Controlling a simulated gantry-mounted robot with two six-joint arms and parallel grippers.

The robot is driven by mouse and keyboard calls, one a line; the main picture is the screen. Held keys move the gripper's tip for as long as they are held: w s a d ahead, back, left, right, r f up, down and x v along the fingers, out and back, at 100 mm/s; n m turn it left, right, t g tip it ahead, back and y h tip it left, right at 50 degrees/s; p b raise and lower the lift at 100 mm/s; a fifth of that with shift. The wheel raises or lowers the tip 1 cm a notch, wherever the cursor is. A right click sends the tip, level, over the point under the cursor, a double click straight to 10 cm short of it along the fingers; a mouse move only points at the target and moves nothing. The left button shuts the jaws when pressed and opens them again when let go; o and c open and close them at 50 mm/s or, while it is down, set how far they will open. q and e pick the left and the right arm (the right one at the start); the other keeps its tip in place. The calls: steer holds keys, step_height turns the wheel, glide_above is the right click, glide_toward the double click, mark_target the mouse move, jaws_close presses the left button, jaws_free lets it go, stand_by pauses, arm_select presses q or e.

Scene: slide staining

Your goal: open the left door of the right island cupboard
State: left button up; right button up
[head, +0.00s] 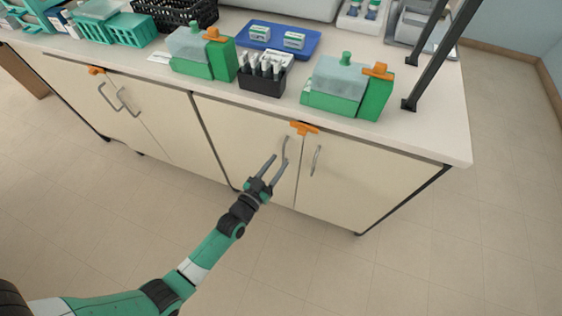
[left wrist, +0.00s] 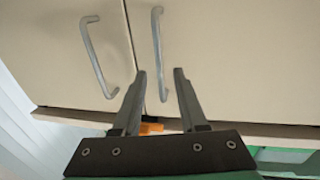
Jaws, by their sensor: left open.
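The right island cupboard has two cream doors. Its left door (head: 238,135) and right door (head: 350,185) look closed, with an orange latch (head: 304,128) at the top between them. The left door's grey bar handle (head: 285,146) is upright. My left gripper (head: 279,160) is open in front of the left door, close to this handle. In the left wrist view, which looks upside down, the handle (left wrist: 157,45) runs between the open fingers (left wrist: 159,72). I cannot tell if they touch it. The right door's handle (head: 316,160) also shows in the left wrist view (left wrist: 95,55). My right gripper is not in view.
The countertop (head: 430,135) carries green-and-clear boxes (head: 345,85), a black rack with bottles (head: 262,82) and a blue tray (head: 278,40). A left cupboard (head: 150,120) stands beside this one. The floor (head: 300,265) in front is clear.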

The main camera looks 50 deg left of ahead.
arm_select(q)
steer(key=shift+x, duration=1.25)
jaws_close()
stand_by(0.4)
